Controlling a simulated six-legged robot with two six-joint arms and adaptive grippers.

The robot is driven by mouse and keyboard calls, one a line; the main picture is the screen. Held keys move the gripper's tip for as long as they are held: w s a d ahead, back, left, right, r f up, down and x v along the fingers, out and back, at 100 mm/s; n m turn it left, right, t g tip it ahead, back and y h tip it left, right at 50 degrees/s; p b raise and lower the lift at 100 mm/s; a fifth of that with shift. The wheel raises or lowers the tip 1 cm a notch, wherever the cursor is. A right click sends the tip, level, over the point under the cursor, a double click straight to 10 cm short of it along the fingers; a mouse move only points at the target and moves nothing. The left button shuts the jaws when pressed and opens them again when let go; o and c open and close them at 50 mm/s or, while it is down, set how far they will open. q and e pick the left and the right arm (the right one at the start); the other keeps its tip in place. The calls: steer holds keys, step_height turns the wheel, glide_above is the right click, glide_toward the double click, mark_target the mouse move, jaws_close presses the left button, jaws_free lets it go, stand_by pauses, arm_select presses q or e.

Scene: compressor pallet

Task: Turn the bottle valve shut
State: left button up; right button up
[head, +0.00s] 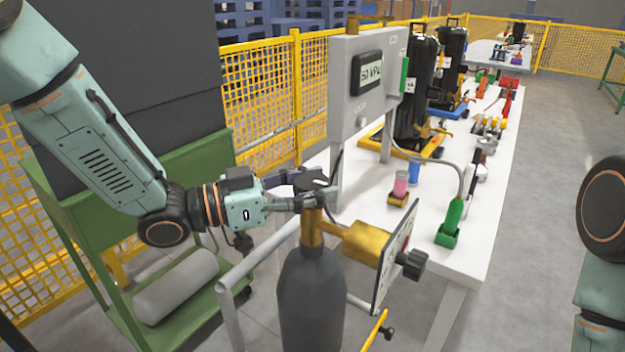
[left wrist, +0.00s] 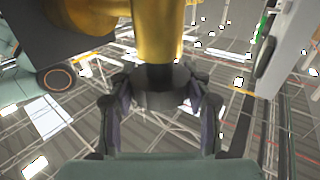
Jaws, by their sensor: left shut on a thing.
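The dark grey gas bottle (head: 311,300) stands upright in the lower middle of the head view. A brass valve (head: 312,230) rises from its neck, with a black handwheel (head: 313,187) on top. My left gripper (head: 316,190) reaches in from the left and is shut on the handwheel, one finger on each side. The left wrist view shows the gripper (left wrist: 160,92) around the dark handwheel (left wrist: 158,76), with the brass valve (left wrist: 158,30) beyond it. A brass regulator (head: 366,243) with a gauge plate and black knob (head: 411,264) sticks out right. My right gripper is out of view.
A grey panel (head: 350,95) with a pressure display stands behind the bottle. A white bench (head: 440,175) with several tools and a green holder (head: 450,226) runs away to the right. A green cart (head: 120,290) stands left, before a yellow fence (head: 270,90).

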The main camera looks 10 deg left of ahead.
arm_select(q)
steer(key=shift+m+g+h+p, duration=0.7)
steer(key=shift+m+g, duration=0.3)
steer(key=shift+g, duration=0.4)
steer(key=o, duration=1.2)
steer(key=shift+a, duration=0.1)
steer(key=shift+v, duration=5.95)
